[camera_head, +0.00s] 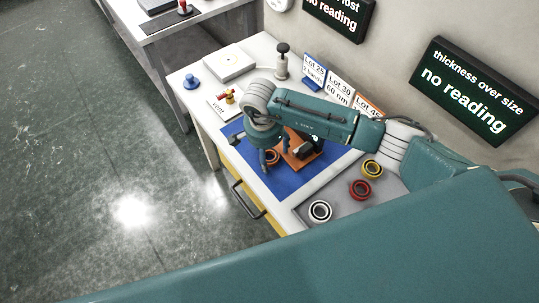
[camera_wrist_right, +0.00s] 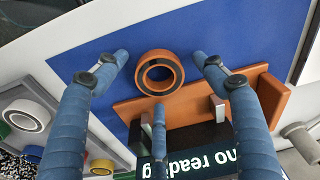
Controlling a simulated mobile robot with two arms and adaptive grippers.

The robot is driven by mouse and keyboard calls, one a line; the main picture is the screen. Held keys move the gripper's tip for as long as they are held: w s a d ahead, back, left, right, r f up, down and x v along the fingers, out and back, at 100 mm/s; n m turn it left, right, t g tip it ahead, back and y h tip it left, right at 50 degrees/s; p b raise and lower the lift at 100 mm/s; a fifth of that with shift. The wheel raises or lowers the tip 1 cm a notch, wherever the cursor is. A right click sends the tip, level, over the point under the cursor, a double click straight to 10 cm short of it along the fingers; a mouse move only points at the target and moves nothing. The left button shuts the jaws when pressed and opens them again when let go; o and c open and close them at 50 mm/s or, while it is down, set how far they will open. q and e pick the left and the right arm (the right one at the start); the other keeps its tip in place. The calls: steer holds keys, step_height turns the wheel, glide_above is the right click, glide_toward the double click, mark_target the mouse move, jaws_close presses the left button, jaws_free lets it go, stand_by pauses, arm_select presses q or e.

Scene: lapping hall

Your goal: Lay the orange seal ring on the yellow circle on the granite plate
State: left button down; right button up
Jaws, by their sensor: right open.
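The orange seal ring (camera_wrist_right: 142,73), with a dark inner band, lies on the blue mat beside an orange-brown stand (camera_wrist_right: 276,97); I cannot tell whether they touch. In the head view the ring (camera_head: 273,157) shows partly behind my gripper. My right gripper (camera_head: 268,158) is above the ring, pointing down. In the wrist view its fingers (camera_wrist_right: 162,62) are spread open on both sides of the ring, holding nothing. The pale granite plate (camera_head: 216,70) lies on the bench at the back left, with a faint yellow mark on top. My left gripper is not in view.
A grey tray (camera_head: 340,212) at right holds white, red and yellow rings. A white card (camera_head: 216,110) with a brass-and-red item, a blue knob (camera_head: 191,82), a dark-topped stamp (camera_head: 282,62) and lot signs (camera_head: 314,68) stand on the bench. The blue mat's (camera_head: 292,188) front is clear.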

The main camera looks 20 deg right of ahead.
steer(key=c, duration=1.4)
steer(key=shift+r, duration=0.15)
